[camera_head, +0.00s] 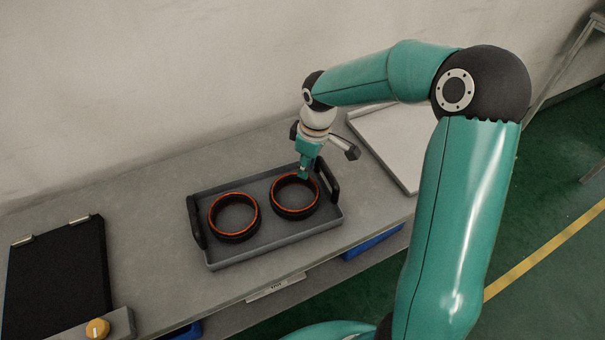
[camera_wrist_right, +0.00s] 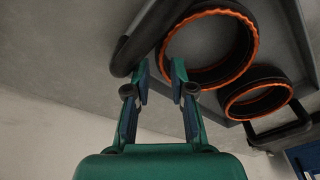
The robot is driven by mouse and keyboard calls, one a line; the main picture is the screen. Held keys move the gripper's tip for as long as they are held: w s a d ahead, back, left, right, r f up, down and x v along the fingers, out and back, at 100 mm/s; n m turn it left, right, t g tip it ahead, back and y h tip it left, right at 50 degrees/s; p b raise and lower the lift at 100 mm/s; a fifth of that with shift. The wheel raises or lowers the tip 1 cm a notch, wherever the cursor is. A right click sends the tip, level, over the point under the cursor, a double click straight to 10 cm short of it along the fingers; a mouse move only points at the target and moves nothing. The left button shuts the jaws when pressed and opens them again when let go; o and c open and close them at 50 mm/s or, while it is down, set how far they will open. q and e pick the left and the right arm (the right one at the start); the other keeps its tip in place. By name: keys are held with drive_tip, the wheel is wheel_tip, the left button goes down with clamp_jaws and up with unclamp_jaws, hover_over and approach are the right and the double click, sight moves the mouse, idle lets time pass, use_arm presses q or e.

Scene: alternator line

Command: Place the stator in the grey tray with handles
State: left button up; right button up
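The grey tray with handles (camera_head: 265,241) sits on the bench, with a dark handle at each end. Two black stators with orange rims are in it, a left one (camera_head: 234,235) and a right one (camera_head: 295,212), side by side. My right gripper (camera_head: 304,176) points down at the back rim of the right stator. In the right wrist view, its fingers (camera_wrist_right: 161,64) are apart near the wall of the larger-looking stator (camera_wrist_right: 242,78); contact is unclear. The other stator (camera_wrist_right: 257,101) also shows there. My left gripper is not in view.
A black panel (camera_head: 55,275) and a block with an orange knob (camera_head: 97,328) are at the left. A white flat tray (camera_head: 385,142) lies behind the grey one on the right. Bare bench lies left of the grey tray. A wall runs behind.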

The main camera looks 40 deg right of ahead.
wheel_tip(320, 180, up, 8)
drive_tip(key=shift+s+d, duration=0.25)
drive_tip(key=shift+s, duration=0.2)
drive_tip(key=shift+f, duration=0.1)
